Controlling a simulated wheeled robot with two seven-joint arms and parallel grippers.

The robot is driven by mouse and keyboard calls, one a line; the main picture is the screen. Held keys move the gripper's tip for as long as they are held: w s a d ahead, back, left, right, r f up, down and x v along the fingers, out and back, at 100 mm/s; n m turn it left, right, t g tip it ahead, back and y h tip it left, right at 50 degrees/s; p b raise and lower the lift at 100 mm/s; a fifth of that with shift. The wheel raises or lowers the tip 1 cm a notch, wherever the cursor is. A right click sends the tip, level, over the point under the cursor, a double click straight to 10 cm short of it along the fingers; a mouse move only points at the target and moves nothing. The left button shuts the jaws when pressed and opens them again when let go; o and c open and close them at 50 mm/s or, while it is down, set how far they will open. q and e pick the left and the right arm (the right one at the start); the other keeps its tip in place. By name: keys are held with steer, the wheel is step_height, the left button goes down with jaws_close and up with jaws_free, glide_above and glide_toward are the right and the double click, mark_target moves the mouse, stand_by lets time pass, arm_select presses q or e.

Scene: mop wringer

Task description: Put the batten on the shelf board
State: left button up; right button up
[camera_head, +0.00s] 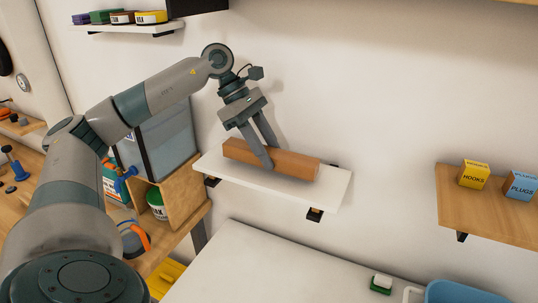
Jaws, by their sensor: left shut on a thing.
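The batten (292,163) is a long orange-brown wooden bar with a square section. It lies lengthwise along the white shelf board (326,195), low over it or resting on it; I cannot tell whether it touches fully. The shelf board is fixed to the wall on dark brackets. My left gripper (266,155) reaches down from above and is shut on the batten left of its middle, one finger in front and the other behind. The near finger hides a little of the batten. My right gripper is not in view.
A wooden shelf (487,207) at the right carries a yellow box (473,175) and a blue box (519,185). A white surface (260,270) lies below, with a green-and-white block (381,284) and a blue tub (462,293). A wooden cubby (183,200) stands left of the shelf board.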

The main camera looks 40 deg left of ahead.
arm_select(q)
steer(key=shift+f, duration=0.75)
steer(key=shift+f, duration=0.15)
steer(key=o, duration=1.2)
steer(key=shift+o, duration=0.2)
